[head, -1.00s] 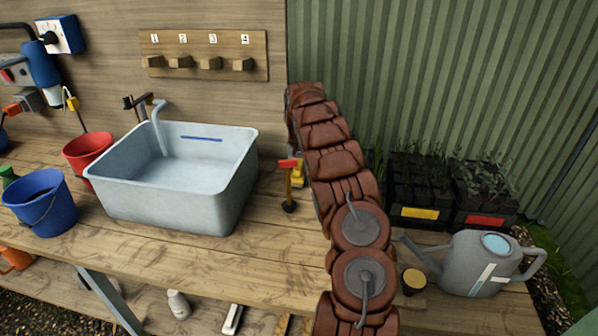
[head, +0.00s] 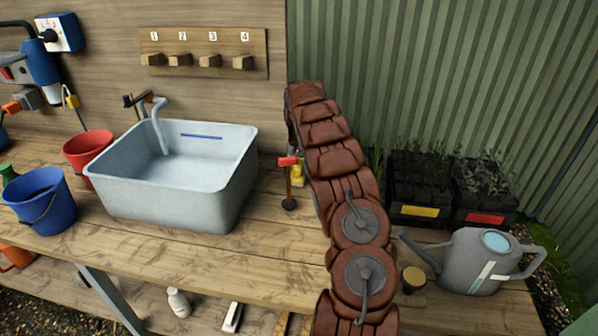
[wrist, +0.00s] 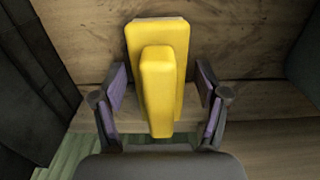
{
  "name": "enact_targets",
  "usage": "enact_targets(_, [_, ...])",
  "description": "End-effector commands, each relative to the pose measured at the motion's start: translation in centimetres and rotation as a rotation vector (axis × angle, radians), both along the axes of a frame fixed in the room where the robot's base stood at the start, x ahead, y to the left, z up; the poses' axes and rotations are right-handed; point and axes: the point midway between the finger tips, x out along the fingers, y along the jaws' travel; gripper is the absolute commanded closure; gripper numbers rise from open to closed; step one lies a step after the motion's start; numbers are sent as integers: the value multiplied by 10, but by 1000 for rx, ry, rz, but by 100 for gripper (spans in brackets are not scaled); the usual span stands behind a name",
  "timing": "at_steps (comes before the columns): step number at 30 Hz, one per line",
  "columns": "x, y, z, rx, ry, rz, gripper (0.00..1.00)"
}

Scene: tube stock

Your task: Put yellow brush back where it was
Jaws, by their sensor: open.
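The yellow brush (wrist: 142,40) is in the middle of the wrist view, with its narrower raised block towards me. My gripper (wrist: 161,88) is open, with one purple-padded finger on each side of the brush. A gap shows between each finger and the brush. In the head view a small part of a yellow thing (head: 299,172), likely the brush, shows beside my arm, right of the sink. My arm hides the gripper there, and the brush's underside cannot be seen.
A red-headed tool with a dark foot (head: 289,186) stands close by. The grey sink (head: 230,185) is to its left. A pegboard with numbered pegs (head: 203,55) is above. Plant crates (head: 420,213) and a watering can (head: 470,265) are at right. The front bench is mostly clear.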

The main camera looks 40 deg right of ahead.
Motion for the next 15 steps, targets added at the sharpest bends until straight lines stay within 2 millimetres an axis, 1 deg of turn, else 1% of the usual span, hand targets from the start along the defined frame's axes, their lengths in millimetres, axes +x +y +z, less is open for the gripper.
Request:
enact_targets(5, [2, 0, 14, -3, -3, 1, 26])
enact_targets(8, [1, 1, 31, -1, -3, 2, 26])
enact_targets(12, [2, 0, 58, -3, -4, 2, 26])
enact_targets(15, [1, 0, 71, -1, -3, 1, 26])
